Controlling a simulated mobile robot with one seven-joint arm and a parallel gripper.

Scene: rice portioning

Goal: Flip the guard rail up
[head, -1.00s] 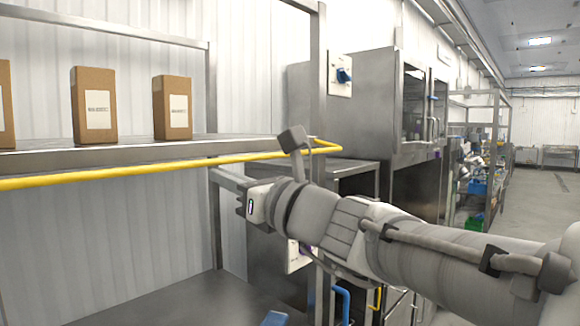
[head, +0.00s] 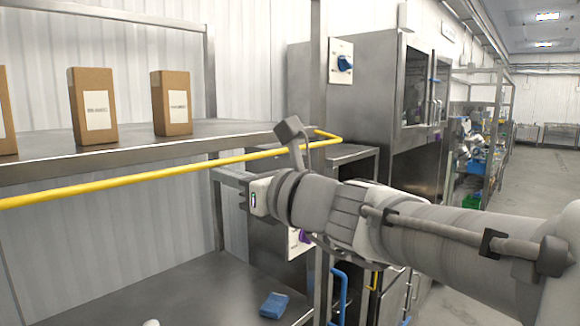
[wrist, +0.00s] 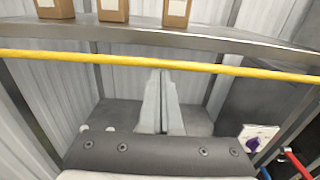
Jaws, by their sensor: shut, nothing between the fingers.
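The yellow guard rail (head: 130,180) runs along the front of the steel shelf (head: 60,168), a little below and out from its edge in the head view. It crosses the wrist view (wrist: 100,58) from side to side. My gripper (wrist: 161,74) is shut and empty in the wrist view. Its fingertips sit just below the rail's middle in that picture; I cannot tell whether they touch it. In the head view my arm reaches in from the right, and the fingers are not clear there.
Cardboard boxes (head: 93,106) stand on the shelf. A steel worktop (head: 190,295) below holds a blue item (head: 274,305). A steel post (head: 318,85) and steel cabinets (head: 362,95) stand at the shelf's right end. Open aisle floor (head: 545,190) lies at the far right.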

